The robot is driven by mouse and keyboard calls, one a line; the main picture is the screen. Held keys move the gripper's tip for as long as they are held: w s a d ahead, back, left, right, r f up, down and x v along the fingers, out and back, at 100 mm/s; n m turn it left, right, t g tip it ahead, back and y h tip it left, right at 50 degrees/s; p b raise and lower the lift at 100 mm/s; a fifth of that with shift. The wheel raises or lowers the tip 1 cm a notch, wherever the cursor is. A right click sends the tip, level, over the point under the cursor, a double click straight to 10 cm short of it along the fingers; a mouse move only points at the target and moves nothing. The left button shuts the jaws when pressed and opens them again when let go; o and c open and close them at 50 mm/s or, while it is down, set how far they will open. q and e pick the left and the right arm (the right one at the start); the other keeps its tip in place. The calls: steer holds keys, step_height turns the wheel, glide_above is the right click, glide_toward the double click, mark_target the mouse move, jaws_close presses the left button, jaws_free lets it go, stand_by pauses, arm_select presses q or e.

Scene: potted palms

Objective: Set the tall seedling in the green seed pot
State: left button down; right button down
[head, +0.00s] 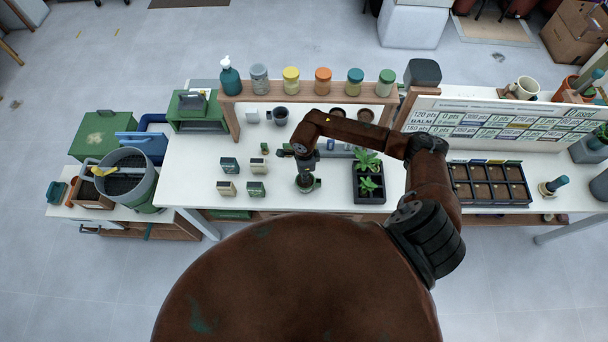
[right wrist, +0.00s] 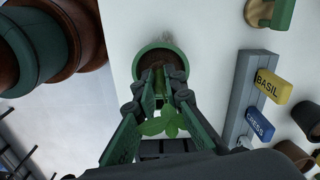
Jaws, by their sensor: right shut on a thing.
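My right gripper (head: 303,176) is over the green seed pot (head: 316,183) near the middle of the white table. In the right wrist view, the right gripper (right wrist: 158,84) is shut on the tall seedling (right wrist: 162,123), whose green leaves show between the fingers. The green seed pot (right wrist: 139,62) is round with brown soil, straight beyond the fingertips. The seedling's lower end lines up with the soil; I cannot tell whether it touches. In the head view the arm and gripper mostly hide the seedling. My left gripper is not in view.
A black tray (head: 358,197) with leafy seedlings stands right of the pot, and a soil-filled cell tray (head: 490,204) farther right. Small seed packets (head: 256,189) stand to the left. Several jars (head: 323,80) line the back shelf. The wrist view shows BASIL (right wrist: 273,86) and CRESS (right wrist: 259,124) labels.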

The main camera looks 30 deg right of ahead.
steer(key=shift+f+b, duration=0.75)
steer(key=shift+f, duration=0.25)
steer(key=c, duration=1.9)
jaws_free()
steer(key=shift+o, duration=0.5)
steer(key=o, duration=0.3)
steer(key=shift+o, duration=0.2)
steer(key=shift+r+p, duration=2.15)
steer(key=shift+r, duration=1.9)
